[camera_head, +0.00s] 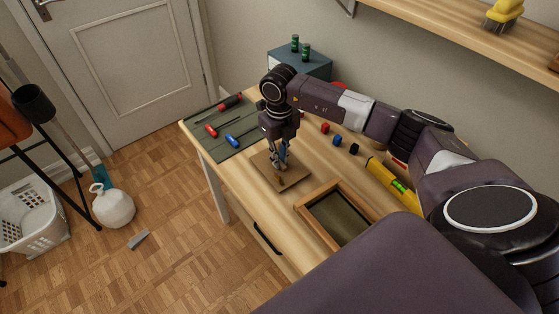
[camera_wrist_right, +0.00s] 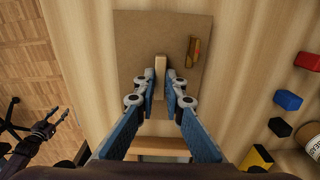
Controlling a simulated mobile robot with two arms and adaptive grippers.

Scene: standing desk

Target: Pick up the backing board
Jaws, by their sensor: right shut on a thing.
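The backing board (camera_head: 292,180) is a flat brown panel on the desk, in front of the frame's far side; it also fills the upper middle of the right wrist view (camera_wrist_right: 140,35). A small pale wooden block (camera_wrist_right: 160,70) stands up from it, and an orange-brown piece (camera_wrist_right: 194,50) lies on its right part. My right gripper (camera_head: 282,163) points down over the board, its blue fingers shut on the pale block. I cannot tell whether the board is lifted. My left gripper (camera_wrist_right: 62,117) shows at the left of the wrist view, empty, its fingers apart.
A wooden frame (camera_head: 318,232) lies close to the board. A yellow level (camera_head: 393,185), red, blue and black blocks (camera_head: 337,140) lie to the right. A green mat (camera_head: 222,145) with screwdrivers lies left; a blue-grey toolbox (camera_head: 310,66) stands behind.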

